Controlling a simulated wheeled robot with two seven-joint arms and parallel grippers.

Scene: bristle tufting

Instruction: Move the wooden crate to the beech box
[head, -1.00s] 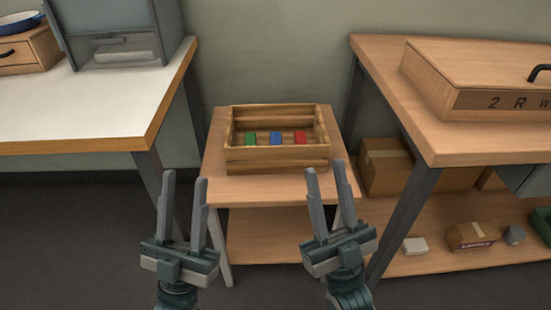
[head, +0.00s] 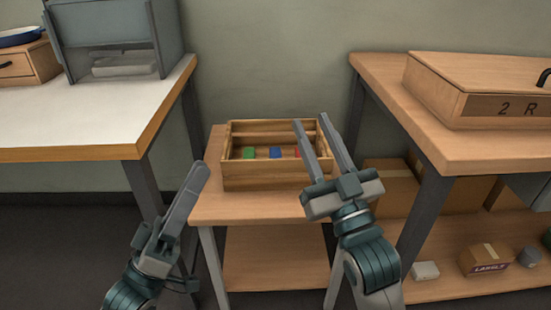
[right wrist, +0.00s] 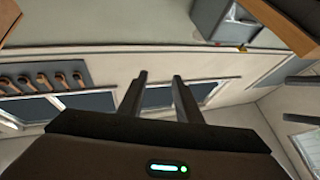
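The wooden crate (head: 262,178) stands upright on a small low wooden table between two benches. It holds a green block (head: 249,153), a blue block (head: 275,153) and a red block partly hidden behind my right gripper. A pale closed wooden box (head: 478,108), marked "2 R", sits on the right bench and may be the beech box. My right gripper (head: 312,122) is open and empty, in front of the crate's right end in the picture; its fingers also show apart in the right wrist view (right wrist: 159,77). My left gripper (head: 203,168) is seen edge-on, left of the crate and apart from it.
The white-topped left bench (head: 80,110) carries a grey cabinet and a drawer box (head: 28,62). The right bench (head: 440,150) stands higher than the low table; cartons (head: 486,259) lie on its lower shelf.

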